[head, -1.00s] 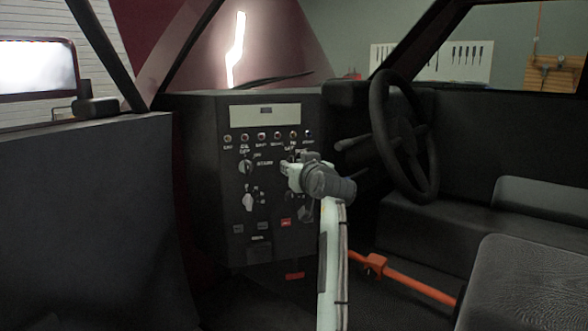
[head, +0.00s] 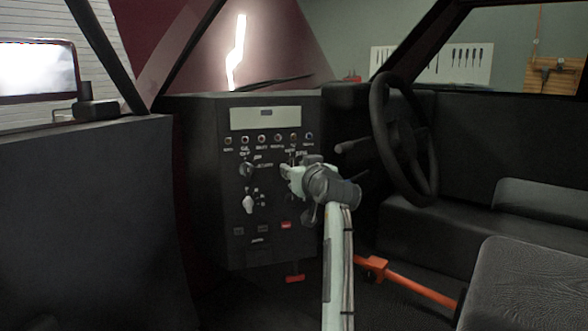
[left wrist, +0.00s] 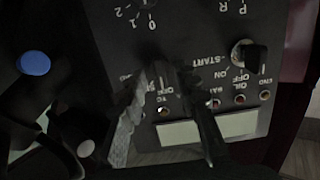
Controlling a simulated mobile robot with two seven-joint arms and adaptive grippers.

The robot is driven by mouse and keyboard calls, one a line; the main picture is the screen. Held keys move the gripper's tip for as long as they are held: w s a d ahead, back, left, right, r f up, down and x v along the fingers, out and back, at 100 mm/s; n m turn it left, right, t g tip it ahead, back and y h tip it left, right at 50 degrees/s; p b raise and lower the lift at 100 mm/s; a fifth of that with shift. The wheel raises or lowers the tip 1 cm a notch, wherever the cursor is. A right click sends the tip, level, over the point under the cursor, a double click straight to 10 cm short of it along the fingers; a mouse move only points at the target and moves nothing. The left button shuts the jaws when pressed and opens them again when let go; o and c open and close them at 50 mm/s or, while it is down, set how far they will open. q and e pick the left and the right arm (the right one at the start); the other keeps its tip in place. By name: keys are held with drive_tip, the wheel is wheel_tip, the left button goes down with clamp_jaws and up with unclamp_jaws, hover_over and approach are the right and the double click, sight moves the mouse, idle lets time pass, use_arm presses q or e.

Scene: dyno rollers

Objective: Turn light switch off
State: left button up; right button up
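The black control panel (head: 270,225) stands left of the steering wheel, with knobs, a row of small buttons and a pale display. My left gripper (head: 290,172) is at its upper right part. In the left wrist view the panel (left wrist: 190,35) appears upside down, and the left gripper's fingers (left wrist: 163,70) converge at a dark rotary knob (left wrist: 150,48) beside the marks 0, 1 and 2, possibly the light switch. The fingertips are dark there, so contact, grip and knob setting cannot be told. The gripper hides this knob in the head view. My right gripper is not in view.
The START knob (head: 246,170) and gear knob (head: 248,204) are left of my gripper. The steering wheel (head: 401,140) and a stalk are close on the right. A red-orange bar (head: 410,282) crosses below. Seats fill the right side.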

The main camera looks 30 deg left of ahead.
use_arm(q)
drive_tip(key=v, duration=1)
drive_tip(key=shift+s, duration=0.2)
drive_tip(key=shift+d, duration=0.2)
